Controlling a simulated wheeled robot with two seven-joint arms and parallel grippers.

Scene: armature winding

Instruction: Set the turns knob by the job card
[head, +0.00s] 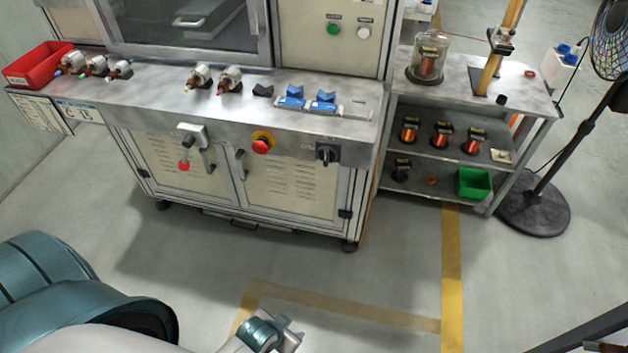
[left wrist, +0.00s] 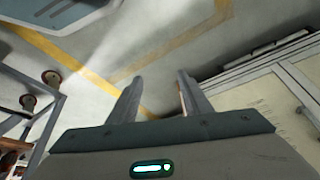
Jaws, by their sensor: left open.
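A black knob (head: 327,153) sits on the right end of the machine's front apron. Its setting and the marks around it are too small to read. A white card with large characters (head: 78,112) hangs at the left end of the machine front, beside a sheet of small print (head: 40,113). I cannot read either surely. My left gripper (head: 291,337) is low over the floor at the bottom of the head view, well apart from the knob. In the left wrist view its two fingers (left wrist: 157,92) are apart with nothing between them. My right gripper is not seen.
A red stop button (head: 261,146) and a lever with a red ball (head: 184,165) are on the machine front. Armatures, blue blocks (head: 291,102) and a red bin (head: 38,66) are on its top. A shelf with copper spools (head: 442,133) and a fan (head: 608,50) stand right. The floor between is clear.

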